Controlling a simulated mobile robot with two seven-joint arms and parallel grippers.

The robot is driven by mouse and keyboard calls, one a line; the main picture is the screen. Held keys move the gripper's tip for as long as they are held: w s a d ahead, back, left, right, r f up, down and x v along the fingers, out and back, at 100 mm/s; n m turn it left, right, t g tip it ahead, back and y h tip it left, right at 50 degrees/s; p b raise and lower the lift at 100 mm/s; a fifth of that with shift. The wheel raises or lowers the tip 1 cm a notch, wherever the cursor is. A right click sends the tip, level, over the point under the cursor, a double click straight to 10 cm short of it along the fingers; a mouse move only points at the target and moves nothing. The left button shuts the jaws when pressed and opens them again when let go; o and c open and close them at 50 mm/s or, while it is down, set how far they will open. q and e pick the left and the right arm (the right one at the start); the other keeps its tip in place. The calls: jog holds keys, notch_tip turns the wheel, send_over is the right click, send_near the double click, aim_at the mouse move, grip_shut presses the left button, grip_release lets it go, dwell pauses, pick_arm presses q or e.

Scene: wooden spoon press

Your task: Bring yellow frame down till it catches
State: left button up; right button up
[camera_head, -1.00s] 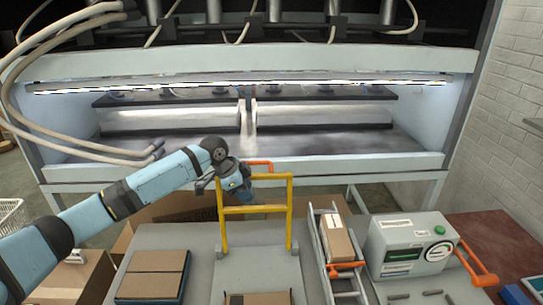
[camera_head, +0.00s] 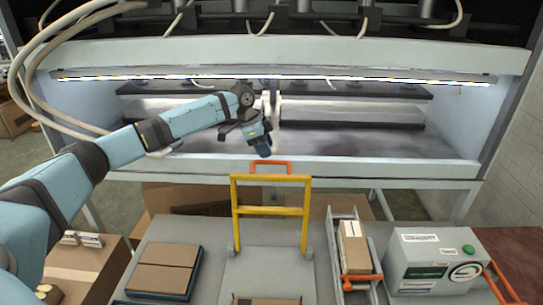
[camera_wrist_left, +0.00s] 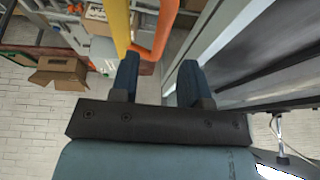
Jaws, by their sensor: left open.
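The yellow frame (camera_head: 271,210) stands upright on the grey bench, with two posts, two crossbars and an orange handle (camera_head: 270,165) on top. It also shows in the left wrist view (camera_wrist_left: 120,22), with its orange handle (camera_wrist_left: 158,35) close to my fingers. My left gripper (camera_head: 263,149) is open and empty just above the orange handle, its fingers pointing down. In the left wrist view the gap between the fingers (camera_wrist_left: 157,82) is clear, with the handle beyond it. I cannot tell whether a finger touches the handle. My right gripper is not in view.
A brown carton (camera_head: 163,269) on a dark tray lies left of the frame. A narrow rack (camera_head: 332,246) with a small box stands to its right, beside a grey machine (camera_head: 436,256) with a green button and orange lever. A large lit cabinet (camera_head: 420,175) stands behind.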

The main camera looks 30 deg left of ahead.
pick_arm(q)
jog(key=shift+x, duration=2.3)
grip_shut()
